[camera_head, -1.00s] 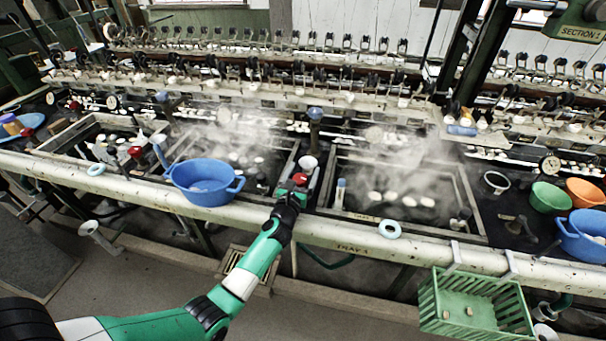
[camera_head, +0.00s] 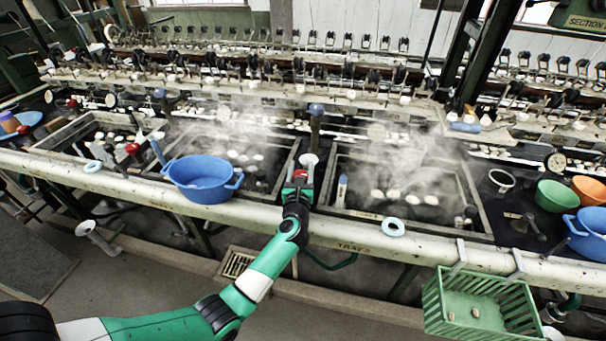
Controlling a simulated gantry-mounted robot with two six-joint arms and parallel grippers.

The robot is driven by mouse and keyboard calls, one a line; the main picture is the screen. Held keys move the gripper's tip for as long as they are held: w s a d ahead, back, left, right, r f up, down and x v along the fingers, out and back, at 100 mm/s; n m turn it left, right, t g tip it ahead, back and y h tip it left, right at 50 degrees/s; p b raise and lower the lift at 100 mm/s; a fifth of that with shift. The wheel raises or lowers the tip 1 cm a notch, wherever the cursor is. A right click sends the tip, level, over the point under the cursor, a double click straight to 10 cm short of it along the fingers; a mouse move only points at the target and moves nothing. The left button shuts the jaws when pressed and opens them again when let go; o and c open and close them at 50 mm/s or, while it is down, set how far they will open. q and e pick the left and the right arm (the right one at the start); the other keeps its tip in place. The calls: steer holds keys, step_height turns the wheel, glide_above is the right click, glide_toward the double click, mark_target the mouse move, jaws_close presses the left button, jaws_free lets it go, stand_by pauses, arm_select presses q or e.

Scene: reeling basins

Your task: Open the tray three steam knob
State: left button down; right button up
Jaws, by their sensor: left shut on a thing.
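My left gripper (camera_head: 298,187) reaches in from the lower left over the front rail, at the gap between two steaming basins. It is shut on a red knob (camera_head: 301,173), of which only a little shows above the jaws. A white cup-like fitting (camera_head: 308,160) stands just behind the knob. The basin to the right of the gripper (camera_head: 481,215) holds white cocoons and gives off steam. Another red knob (camera_head: 132,148) stands further left. My right gripper is not in view.
A blue two-handled basin (camera_head: 203,190) sits on the rail left of my gripper. A pale ring (camera_head: 393,227) lies on the rail (camera_head: 440,249) to the right. A green crate (camera_head: 440,309) hangs at the front right. Green (camera_head: 553,196) and orange (camera_head: 588,190) bowls stand far right.

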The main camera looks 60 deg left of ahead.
arm_select(q)
steer(key=shift+s+n+g+y, duration=0.1)
steer(key=shift+n+g+y, duration=0.25)
steer(key=shift+g, duration=0.25)
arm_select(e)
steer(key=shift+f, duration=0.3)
arm_select(q)
steer(key=shift+c, duration=1.2)
jaws_free()
steer(key=p+v, duration=0.3)
steer(key=v, duration=0.8)
steer(key=shift+s+d, duration=0.15)
steer(key=shift+d, duration=0.1)
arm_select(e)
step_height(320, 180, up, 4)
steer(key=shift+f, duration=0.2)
